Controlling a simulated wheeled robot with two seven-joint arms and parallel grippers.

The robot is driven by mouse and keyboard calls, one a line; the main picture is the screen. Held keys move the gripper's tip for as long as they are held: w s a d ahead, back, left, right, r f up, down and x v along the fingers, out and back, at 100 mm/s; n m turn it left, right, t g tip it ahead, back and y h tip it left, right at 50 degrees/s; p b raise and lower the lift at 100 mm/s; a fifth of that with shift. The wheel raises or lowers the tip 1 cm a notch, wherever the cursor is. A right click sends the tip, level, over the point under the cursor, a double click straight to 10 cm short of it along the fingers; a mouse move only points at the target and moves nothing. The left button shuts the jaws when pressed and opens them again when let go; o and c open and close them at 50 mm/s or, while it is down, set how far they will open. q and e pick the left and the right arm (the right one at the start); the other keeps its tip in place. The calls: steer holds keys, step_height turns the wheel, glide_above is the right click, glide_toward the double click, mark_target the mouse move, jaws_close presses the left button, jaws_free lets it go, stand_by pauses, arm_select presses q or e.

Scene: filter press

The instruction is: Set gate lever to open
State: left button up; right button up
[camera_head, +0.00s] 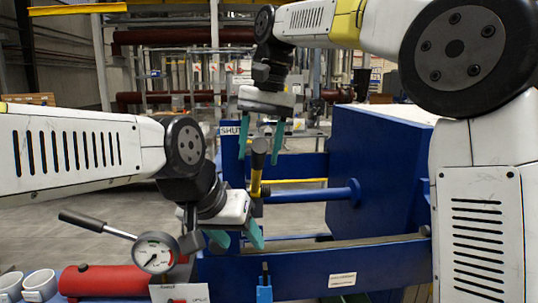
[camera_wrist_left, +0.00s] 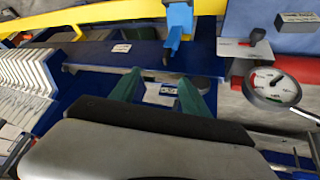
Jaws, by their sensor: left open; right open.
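The lever (camera_head: 257,176) is a yellow bar with a black knob, standing nearly upright by the blue frame in the head view. A white plate reading SHUT (camera_head: 230,130) is up and to its left. My right gripper (camera_head: 260,145) hangs from above with its teal fingers open, one on each side of the knob in the picture; contact cannot be told. My left gripper (camera_head: 236,239) is open below the lever, fingers pointing down over the blue frame. In the left wrist view its fingers (camera_wrist_left: 160,90) are apart with nothing gripped. The lever is not clearly seen there.
A pressure gauge (camera_head: 155,252) with a black-gripped handle stands left of my left gripper; it also shows in the wrist view (camera_wrist_left: 271,86). A red cylinder (camera_head: 105,281) and white cups (camera_head: 39,285) are at lower left. A blue clamp (camera_head: 264,291) sits on the front beam.

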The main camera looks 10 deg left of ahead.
steer(key=shift+f, duration=0.55)
jaws_close()
stand_by(1.1)
